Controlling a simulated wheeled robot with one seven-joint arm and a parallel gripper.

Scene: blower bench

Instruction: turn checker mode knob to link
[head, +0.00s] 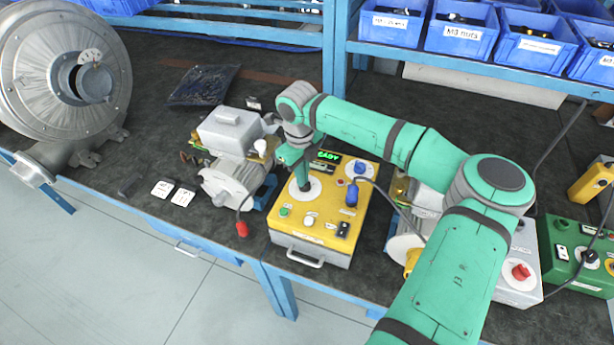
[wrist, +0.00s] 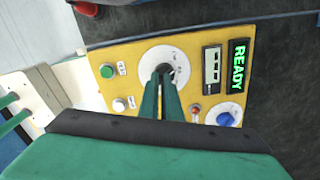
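The checker is a yellow-topped box (head: 320,222) on the bench; its top also fills the middle of the wrist view (wrist: 130,48). A green display (wrist: 238,66) on it reads READY. The mode knob (wrist: 164,68) is dark and sits on a round white dial (wrist: 181,62); the dial also shows in the head view (head: 314,191). My gripper (wrist: 163,78) reaches down onto the knob, its two green fingers close together with the knob between the tips. In the head view my gripper (head: 304,184) stands over the dial. The fingers hide part of the dial, and its markings are too small to read.
A green button (wrist: 107,71), a white button (wrist: 119,105) and a blue knob (wrist: 225,119) share the panel. A blue plug (head: 352,195) with a cable stands right of the dial. A motor unit (head: 233,180) is on the left, a green box (head: 575,250) far right.

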